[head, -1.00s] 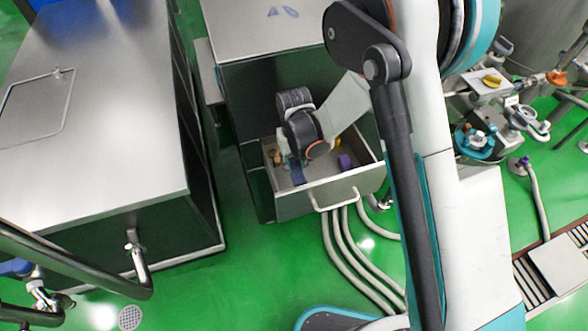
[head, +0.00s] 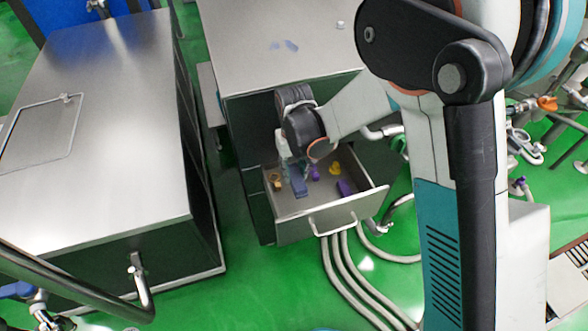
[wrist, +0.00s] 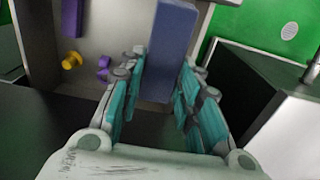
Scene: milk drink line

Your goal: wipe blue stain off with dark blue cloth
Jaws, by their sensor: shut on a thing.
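The blue stain (head: 284,45) shows as small blue smears on the steel top of the middle cabinet (head: 250,25) in the head view. The dark blue cloth (head: 299,187) shows as a folded strip below my gripper (head: 290,160), over the open drawer. In the wrist view my gripper (wrist: 162,64) has its teal fingers on either side of the cloth (wrist: 172,35) and is shut on it. The cloth's end between the fingers is partly hidden. I cannot tell whether the cloth's lower end touches the drawer floor.
The open drawer (head: 290,228) holds a yellow item (head: 335,168), a purple block (head: 346,188), a smaller purple item (head: 315,174) and an orange-yellow item (head: 277,182). A steel cabinet (head: 120,90) stands at left. Hoses (head: 350,270) run across the green floor.

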